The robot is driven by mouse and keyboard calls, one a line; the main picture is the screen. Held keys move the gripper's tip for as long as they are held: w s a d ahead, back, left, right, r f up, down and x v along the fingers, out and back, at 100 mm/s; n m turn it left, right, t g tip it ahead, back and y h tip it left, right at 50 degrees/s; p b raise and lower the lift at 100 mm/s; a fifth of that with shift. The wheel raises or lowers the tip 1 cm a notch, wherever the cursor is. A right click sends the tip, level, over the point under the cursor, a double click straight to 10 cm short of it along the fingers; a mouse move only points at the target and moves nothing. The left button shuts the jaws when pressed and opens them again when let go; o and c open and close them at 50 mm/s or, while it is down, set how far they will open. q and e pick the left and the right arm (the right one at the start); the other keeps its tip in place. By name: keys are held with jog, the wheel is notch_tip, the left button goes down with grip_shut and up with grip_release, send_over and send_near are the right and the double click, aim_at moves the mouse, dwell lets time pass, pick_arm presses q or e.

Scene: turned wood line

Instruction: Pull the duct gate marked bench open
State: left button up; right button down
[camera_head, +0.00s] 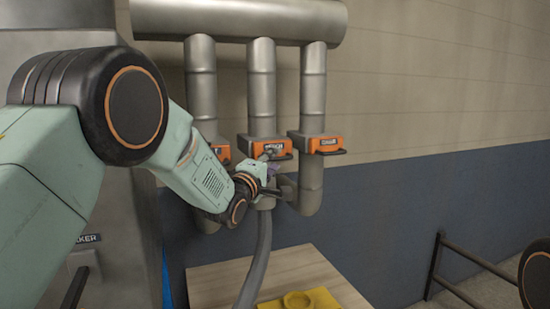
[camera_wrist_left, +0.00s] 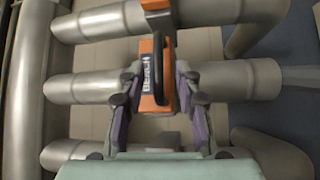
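The duct gate marked bench (camera_head: 264,145) is an orange slide with a black handle on the middle vertical duct. In the left wrist view its label BENCH (camera_wrist_left: 147,70) reads sideways, and its black handle (camera_wrist_left: 166,75) stands out toward the camera. My left gripper (camera_head: 273,165) is just in front of and below this gate, partly hidden by its own wrist. In the left wrist view the left gripper (camera_wrist_left: 157,100) is open, its purple-padded fingers spread on both sides of the handle. I see no clear contact with it. My right gripper is out of view.
Another orange gate (camera_head: 320,144) is on the right duct, close beside. A third gate (camera_head: 222,152) on the left duct is partly hidden by my left arm. Below are a grey hose (camera_head: 262,250) and a wooden table (camera_head: 215,285) with a yellow item (camera_head: 300,300).

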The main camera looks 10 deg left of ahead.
pick_arm(q)
jog(key=shift+w+d+r, duration=0.3)
jog(key=shift+w, duration=0.05)
jog(key=shift+w+a+f, duration=0.15)
jog(key=shift+w+a, duration=0.1)
jog(key=shift+w, duration=0.3)
jog(key=shift+s+d, duration=0.25)
jog(key=shift+s, duration=0.05)
jog(key=c, duration=0.5)
jog(key=shift+w+a, duration=0.1)
jog(key=shift+a, duration=0.05)
grip_shut()
